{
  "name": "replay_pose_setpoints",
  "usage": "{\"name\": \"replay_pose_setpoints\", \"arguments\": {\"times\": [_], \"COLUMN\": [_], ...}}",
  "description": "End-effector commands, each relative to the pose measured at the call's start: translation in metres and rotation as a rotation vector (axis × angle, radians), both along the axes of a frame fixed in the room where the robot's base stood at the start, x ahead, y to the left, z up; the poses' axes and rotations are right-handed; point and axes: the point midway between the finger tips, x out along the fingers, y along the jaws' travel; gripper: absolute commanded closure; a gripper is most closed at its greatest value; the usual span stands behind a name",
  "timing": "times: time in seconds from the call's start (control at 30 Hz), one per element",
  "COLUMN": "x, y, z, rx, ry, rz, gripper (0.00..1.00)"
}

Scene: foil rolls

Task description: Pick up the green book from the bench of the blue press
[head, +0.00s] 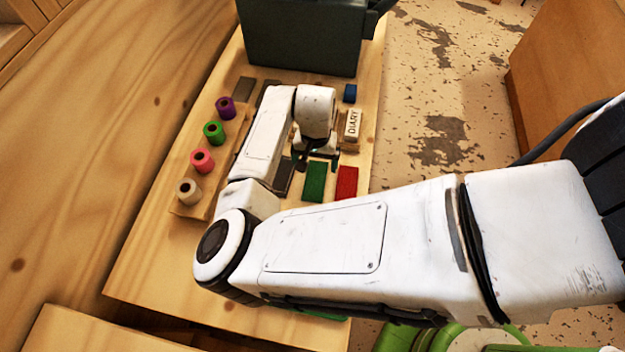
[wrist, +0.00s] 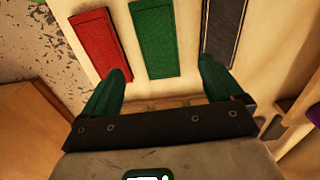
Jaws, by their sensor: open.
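The green book (head: 315,181) lies flat on the light wooden bench (head: 150,270), between a red book (head: 347,182) and a dark book (head: 284,176). In the wrist view the green book (wrist: 152,38) lies beyond my fingertips, between the red book (wrist: 95,45) and the dark book (wrist: 223,30). My gripper (head: 318,163) is open and empty above the bench, just behind the green book in the head view. In the wrist view the fingers of my gripper (wrist: 165,72) are spread wide. A dark grey machine (head: 300,35) stands at the bench's far end; I see no clearly blue press.
Purple (head: 225,107), green (head: 213,132), pink (head: 202,160) and cream (head: 188,191) rolls stand on a wooden strip at the left. A block marked DIARY (head: 352,125) and a small blue block (head: 350,93) are at the right. My arm hides the bench's near right part.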

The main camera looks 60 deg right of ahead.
Motion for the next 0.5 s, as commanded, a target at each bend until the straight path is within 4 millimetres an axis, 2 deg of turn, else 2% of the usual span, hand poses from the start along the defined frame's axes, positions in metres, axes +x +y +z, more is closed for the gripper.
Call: {"name": "replay_pose_setpoints", "arguments": {"times": [0.1,0.37,0.5], "x": [-0.001,-0.001,-0.003], "y": [-0.001,0.001,0.003], "z": [-0.016,-0.035,-0.055], "rx": [-0.001,0.001,0.001], "ry": [0.002,0.001,0.0], "rz": [0.0,-0.001,-0.001], "gripper": [0.06,0.06,0.06]}}
